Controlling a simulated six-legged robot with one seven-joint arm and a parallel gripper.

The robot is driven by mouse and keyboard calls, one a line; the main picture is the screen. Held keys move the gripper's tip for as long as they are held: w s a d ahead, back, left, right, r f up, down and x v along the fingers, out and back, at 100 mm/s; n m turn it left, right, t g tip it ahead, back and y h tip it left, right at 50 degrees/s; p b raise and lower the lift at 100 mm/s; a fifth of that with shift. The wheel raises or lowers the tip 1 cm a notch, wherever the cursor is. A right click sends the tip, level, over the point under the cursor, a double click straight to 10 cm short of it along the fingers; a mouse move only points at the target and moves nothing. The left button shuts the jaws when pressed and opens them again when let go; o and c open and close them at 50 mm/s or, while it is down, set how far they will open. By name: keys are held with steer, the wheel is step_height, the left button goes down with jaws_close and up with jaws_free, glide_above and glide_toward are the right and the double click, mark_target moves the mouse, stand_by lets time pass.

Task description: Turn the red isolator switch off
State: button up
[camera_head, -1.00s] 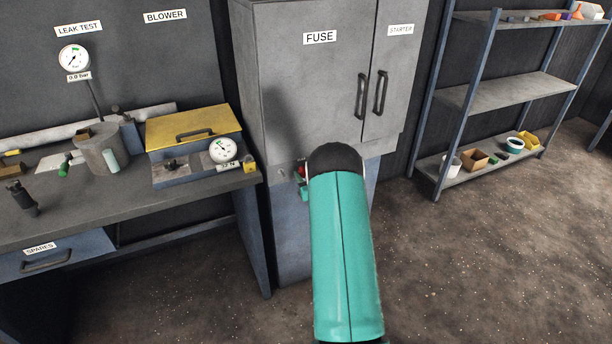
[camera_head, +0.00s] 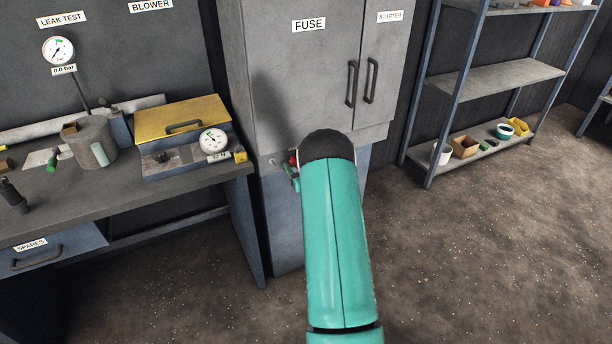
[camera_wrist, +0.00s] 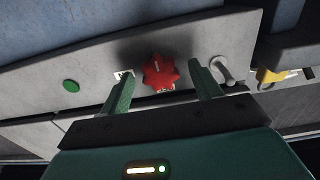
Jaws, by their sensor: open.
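The red isolator switch (camera_wrist: 160,73) is a star-shaped knob on the grey cabinet's lower panel. In the wrist view it sits between the two open fingers of my gripper (camera_wrist: 163,90), with a gap to each finger. In the head view a small part of the red knob (camera_head: 293,159) shows beside my arm, which hides most of that panel. A piece of my gripper (camera_head: 292,176) shows just below it. Small labels beside and below the knob are partly visible in the wrist view and cannot be read.
A green button (camera_wrist: 71,86) and a grey toggle or key (camera_wrist: 222,72) flank the knob. A yellow padlock (camera_wrist: 270,76) is farther right. The FUSE cabinet (camera_head: 290,80) stands beside a workbench (camera_head: 120,190). A shelf rack (camera_head: 490,82) is at right; the floor is clear.

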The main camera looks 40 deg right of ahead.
steer(key=v, duration=1.3)
steer(key=shift+r, duration=0.1)
